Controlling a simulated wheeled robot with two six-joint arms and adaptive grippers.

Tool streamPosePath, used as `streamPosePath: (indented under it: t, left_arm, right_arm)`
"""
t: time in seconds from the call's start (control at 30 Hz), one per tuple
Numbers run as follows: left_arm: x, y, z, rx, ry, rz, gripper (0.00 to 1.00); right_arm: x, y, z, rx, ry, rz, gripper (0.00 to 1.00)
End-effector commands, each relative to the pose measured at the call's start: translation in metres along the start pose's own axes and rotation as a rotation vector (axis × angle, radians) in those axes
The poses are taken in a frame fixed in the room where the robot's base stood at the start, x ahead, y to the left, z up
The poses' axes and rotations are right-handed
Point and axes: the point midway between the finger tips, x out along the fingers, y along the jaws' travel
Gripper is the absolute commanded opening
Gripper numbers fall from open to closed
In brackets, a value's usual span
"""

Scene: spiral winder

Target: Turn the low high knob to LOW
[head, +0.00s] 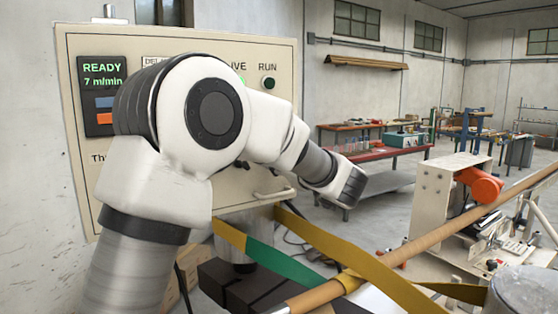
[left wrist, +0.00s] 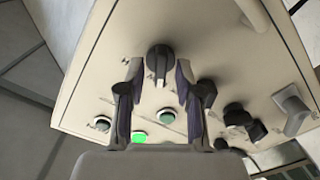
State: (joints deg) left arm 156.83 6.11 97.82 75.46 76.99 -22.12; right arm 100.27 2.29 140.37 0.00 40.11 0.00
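A dark knob (left wrist: 160,52) with a pale pointer mark stands on the cream control panel (left wrist: 110,70) in the left wrist view. My left gripper (left wrist: 158,69) is open, with one finger on each side of this knob and a visible gap on both sides. In the head view my left arm crosses in front of the panel (head: 277,60) and hides most of its controls; the knob and the left gripper's fingers are hidden there. My right gripper is in neither view.
The left wrist view shows a lit green light (left wrist: 138,137), a green button (left wrist: 166,116) and more dark knobs (left wrist: 236,115) close by. In the head view, a display (head: 102,75) reads READY, 7 m/min. A long tube (head: 440,232) wound with bands crosses at lower right.

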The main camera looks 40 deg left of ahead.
Motion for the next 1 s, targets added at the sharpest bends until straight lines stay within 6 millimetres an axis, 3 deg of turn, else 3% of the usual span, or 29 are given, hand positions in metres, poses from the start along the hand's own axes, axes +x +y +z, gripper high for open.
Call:
streamPosePath:
  t: [0.33,0.47,0.73,0.83,1.0]
  left_arm:
    - [-0.007,0.0,0.0,0.003,0.0,0.001,0.38]
    - [-0.031,0.001,0.0,0.004,0.003,0.003,0.38]
    - [-0.097,0.001,0.001,0.003,0.002,0.002,0.38]
    - [-0.111,0.0,0.002,0.003,0.0,0.001,0.38]
    - [-0.118,-0.001,0.002,0.003,-0.001,-0.002,0.38]
  right_arm:
    - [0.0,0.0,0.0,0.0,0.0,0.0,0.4]
    - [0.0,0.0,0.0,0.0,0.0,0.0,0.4]
    - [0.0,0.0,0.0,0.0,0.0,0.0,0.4]
    - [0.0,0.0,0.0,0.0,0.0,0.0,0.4]
    - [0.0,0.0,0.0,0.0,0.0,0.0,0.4]
